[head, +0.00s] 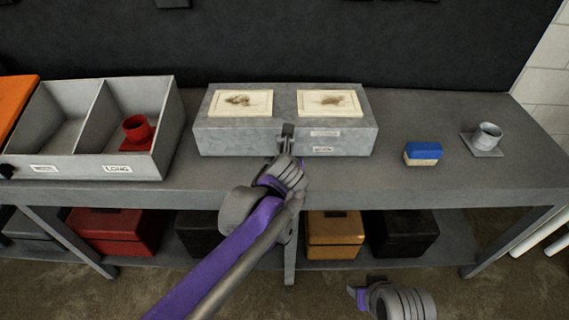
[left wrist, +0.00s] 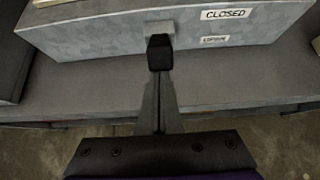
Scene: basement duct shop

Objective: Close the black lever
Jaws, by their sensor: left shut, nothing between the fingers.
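The black lever (head: 288,131) is on the front middle of a grey metal box (head: 220,137) on the bench. In the left wrist view its dark end (left wrist: 159,52) is just ahead of my fingertips, below a small grey mount. A label reading CLOSED (left wrist: 224,14) is to its right, with a smaller label (left wrist: 215,39) lower down. My left gripper (head: 286,157) is shut and empty, right at the lever; I cannot tell if they touch. My right gripper (head: 358,294) is low, in front of the bench, its jaw opening unclear.
A divided grey bin (head: 132,167) with a red fitting (head: 137,131) stands to the left. A blue-and-tan block (head: 423,153) and a grey fitting (head: 487,138) are on the right. Several toolboxes sit on the lower shelf. The bench right of the metal box is mostly clear.

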